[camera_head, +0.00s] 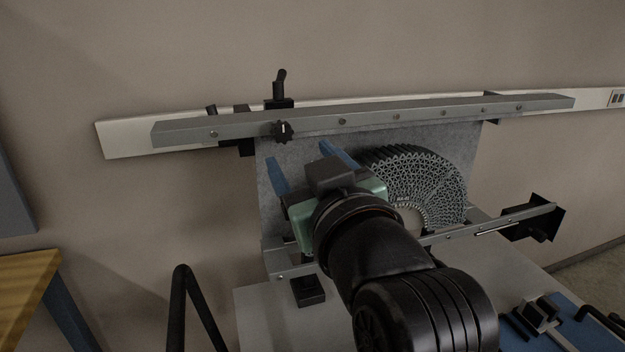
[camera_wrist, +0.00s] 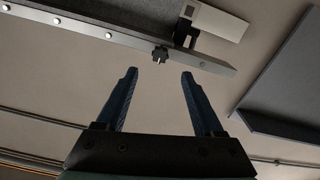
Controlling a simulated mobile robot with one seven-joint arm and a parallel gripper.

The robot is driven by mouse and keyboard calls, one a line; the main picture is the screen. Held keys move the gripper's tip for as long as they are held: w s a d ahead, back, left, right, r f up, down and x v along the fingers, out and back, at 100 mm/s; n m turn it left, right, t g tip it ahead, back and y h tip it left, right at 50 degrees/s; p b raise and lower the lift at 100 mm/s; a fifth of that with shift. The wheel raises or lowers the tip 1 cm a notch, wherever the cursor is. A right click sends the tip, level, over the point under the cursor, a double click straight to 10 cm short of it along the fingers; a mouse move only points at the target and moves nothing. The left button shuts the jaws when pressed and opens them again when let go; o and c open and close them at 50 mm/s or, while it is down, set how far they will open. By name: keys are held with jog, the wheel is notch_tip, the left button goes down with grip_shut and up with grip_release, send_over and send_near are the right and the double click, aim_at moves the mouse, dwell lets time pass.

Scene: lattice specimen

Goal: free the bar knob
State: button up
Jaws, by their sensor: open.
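The bar knob (camera_head: 282,131) is a black lobed knob with a pale mark on the front of the long grey bar (camera_head: 400,117), left of the bar's middle. It also shows in the wrist view (camera_wrist: 160,54), under the bar's edge, in line with the gap between my fingers. My gripper (camera_head: 300,165) is open and empty, with blue fingers apart. In the head view its fingers are below the knob, one on either side; in the wrist view a gap shows between fingertips and knob. Contact is not seen.
A dark curved lattice specimen (camera_head: 415,180) stands right of my gripper against a grey plate (camera_head: 270,205). A black upright handle (camera_head: 280,85) rises behind the bar above the knob. A lower rail (camera_head: 490,221) crosses the fixture. Bare wall lies left.

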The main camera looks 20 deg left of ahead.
jog(key=v, duration=0.3)
jog(key=shift+s+d, duration=0.15)
jog(key=shift+s, duration=0.1)
dwell(1.1)
